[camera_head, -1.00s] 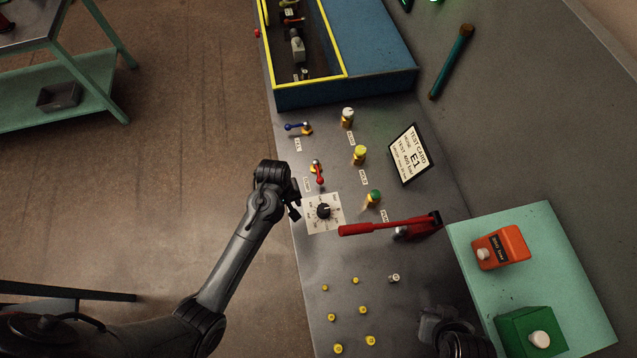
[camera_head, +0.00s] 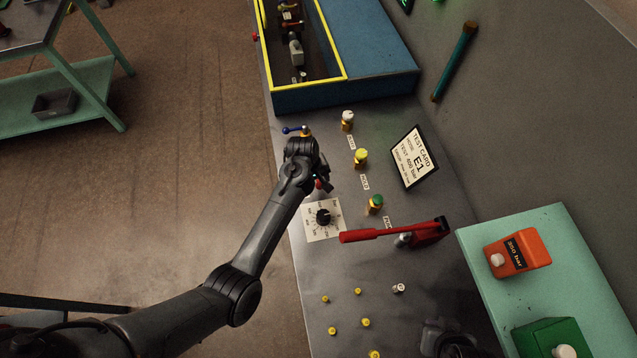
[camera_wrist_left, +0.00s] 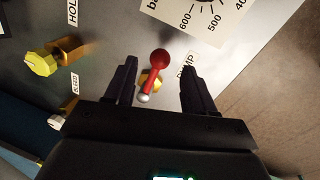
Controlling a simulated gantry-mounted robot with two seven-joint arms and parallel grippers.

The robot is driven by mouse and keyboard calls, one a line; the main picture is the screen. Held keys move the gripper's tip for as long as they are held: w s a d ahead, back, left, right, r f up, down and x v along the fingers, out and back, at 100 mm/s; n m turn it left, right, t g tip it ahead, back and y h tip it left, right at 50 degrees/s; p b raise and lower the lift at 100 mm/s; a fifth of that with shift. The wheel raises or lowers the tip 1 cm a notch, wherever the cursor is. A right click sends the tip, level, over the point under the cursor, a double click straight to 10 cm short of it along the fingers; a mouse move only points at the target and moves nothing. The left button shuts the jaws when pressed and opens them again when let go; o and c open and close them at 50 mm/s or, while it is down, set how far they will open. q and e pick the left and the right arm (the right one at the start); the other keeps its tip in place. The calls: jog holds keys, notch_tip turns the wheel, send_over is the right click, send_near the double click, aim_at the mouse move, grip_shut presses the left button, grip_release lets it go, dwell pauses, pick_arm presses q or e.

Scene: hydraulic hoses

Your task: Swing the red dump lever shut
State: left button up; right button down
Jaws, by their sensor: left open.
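The red dump lever (camera_wrist_left: 157,70) stands on the grey bench panel beside the DUMP label (camera_wrist_left: 188,66), with a brass base under it. In the head view only its red knob (camera_head: 322,185) shows, at the edge of my left gripper (camera_head: 323,180), which hides the rest. In the left wrist view my left gripper (camera_wrist_left: 158,88) is open, with one finger on each side of the lever and a visible gap to both. My right gripper does not show clearly; a dark part of my right arm is at the bottom edge of the head view.
Near the gripper are a blue lever (camera_head: 290,129), a gauge dial (camera_head: 323,217) and white, yellow and green-capped valves. A long red pump handle (camera_head: 375,234) lies to the right. A blue trough (camera_head: 345,92) stands behind. A test card (camera_head: 414,157) leans at right.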

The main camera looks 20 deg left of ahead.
aim_at(319, 184)
pick_arm(q)
jog(key=shift+w+d+f, duration=0.1)
jog(key=shift+d+f, duration=0.05)
jog(key=shift+f, duration=0.65)
jog(key=shift+w+d+f, duration=0.1)
jog(key=shift+f, duration=0.7)
grip_shut()
